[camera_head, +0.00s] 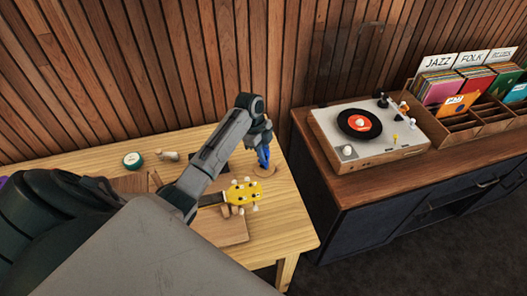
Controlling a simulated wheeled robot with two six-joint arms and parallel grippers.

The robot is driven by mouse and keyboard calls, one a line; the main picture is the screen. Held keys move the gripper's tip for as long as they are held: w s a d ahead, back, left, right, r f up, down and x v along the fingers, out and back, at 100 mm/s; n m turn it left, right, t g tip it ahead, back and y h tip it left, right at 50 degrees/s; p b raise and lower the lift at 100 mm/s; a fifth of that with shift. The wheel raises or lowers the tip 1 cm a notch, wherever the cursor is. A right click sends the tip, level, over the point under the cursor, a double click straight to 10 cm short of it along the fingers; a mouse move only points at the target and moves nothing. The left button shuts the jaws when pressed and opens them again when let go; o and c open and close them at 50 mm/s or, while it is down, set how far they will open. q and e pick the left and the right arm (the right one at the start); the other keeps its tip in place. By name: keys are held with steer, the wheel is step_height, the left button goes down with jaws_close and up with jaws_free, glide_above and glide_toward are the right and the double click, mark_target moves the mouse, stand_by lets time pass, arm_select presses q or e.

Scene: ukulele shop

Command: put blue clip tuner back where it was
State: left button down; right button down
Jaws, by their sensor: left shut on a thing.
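The blue clip tuner (264,157) hangs upright below my left gripper (263,143), which is shut on it. It is near the right rear of the wooden table (290,228). A round tan disc (264,171) lies on the table just under the tuner. I cannot tell whether the tuner touches it. A yellow ukulele headstock (241,193) with pale pegs lies nearer the front, apart from the tuner. My left arm hides much of the table's middle and the rest of the ukulele. My right gripper is not in view.
A wooden block (222,228) lies at the front. To the right, a cabinet carries a turntable (368,133) and a record rack (470,126). A slatted wall is behind.

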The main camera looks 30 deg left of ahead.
arm_select(q)
steer(key=shift+f, duration=0.5)
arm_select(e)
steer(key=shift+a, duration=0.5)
arm_select(q)
steer(key=c, duration=1.3)
jaws_free()
steer(key=shift+c, duration=0.2)
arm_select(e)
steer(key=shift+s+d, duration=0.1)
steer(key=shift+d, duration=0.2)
